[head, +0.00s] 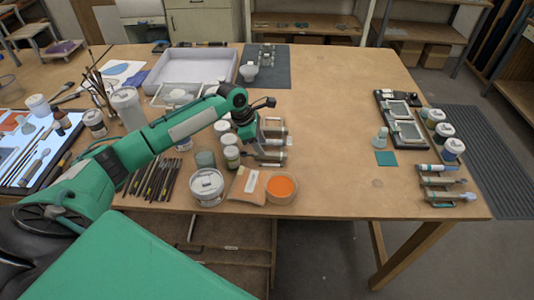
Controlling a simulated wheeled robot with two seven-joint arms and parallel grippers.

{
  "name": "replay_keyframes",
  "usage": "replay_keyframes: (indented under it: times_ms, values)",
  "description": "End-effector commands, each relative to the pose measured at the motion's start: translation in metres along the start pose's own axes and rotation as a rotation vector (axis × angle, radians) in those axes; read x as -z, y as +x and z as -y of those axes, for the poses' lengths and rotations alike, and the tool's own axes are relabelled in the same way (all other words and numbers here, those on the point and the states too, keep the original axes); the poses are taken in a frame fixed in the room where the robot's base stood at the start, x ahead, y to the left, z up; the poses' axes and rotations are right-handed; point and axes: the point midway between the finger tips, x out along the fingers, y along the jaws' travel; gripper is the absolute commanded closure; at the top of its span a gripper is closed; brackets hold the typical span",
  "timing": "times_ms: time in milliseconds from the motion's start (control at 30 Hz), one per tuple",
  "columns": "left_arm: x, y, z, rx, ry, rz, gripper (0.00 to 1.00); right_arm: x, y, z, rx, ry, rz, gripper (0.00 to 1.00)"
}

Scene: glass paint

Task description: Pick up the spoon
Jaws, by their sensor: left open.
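My left arm reaches in from the left over the table, and my left gripper (254,146) points down behind the front row of jars. It is open, and nothing shows held in it. Its fingertips are small and partly hidden among grey-handled tools (272,155). I cannot make out a spoon with certainty. Several slim tools lie on the lit white panel (33,166) at the far left, and one could be a spoon. My right gripper is not in view.
A white tray (205,65) is behind. The table's right-centre (335,120) is bare.

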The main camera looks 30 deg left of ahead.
Motion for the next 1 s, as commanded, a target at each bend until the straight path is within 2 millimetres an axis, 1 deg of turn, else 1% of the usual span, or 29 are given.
replay_keyframes:
  times_ms: [33,67,133,233,333,500,533,667,700,767,1000]
  values:
    - [-0.002,0.004,0.003,0.004,-0.001,-0.002,0.55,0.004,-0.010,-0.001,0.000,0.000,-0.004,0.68]
    - [-0.002,0.008,0.004,0.003,-0.001,-0.001,0.55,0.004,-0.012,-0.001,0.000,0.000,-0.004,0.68]
    - [-0.001,0.020,0.004,0.003,-0.001,-0.001,0.55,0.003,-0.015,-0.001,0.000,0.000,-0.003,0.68]
    - [0.000,0.030,0.004,0.001,-0.002,-0.001,0.55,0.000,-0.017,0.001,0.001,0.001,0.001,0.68]
    - [0.000,0.035,0.004,0.000,0.000,-0.001,0.55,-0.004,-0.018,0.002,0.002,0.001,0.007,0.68]
    - [0.000,0.036,0.004,0.000,0.000,-0.001,0.55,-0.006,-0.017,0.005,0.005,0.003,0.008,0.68]
    - [0.000,0.036,0.004,0.000,0.000,-0.001,0.56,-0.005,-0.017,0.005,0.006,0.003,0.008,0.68]
    - [0.000,0.036,0.004,0.000,0.000,-0.001,0.82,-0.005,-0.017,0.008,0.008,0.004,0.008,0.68]
    - [0.000,0.036,0.004,0.000,0.000,-0.001,0.90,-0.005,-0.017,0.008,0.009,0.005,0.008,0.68]
    - [0.000,0.036,0.004,0.000,0.000,-0.001,1.00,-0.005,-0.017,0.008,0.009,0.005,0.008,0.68]
    - [0.000,0.035,0.004,-0.001,0.000,0.000,1.00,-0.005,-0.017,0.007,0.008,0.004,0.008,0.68]
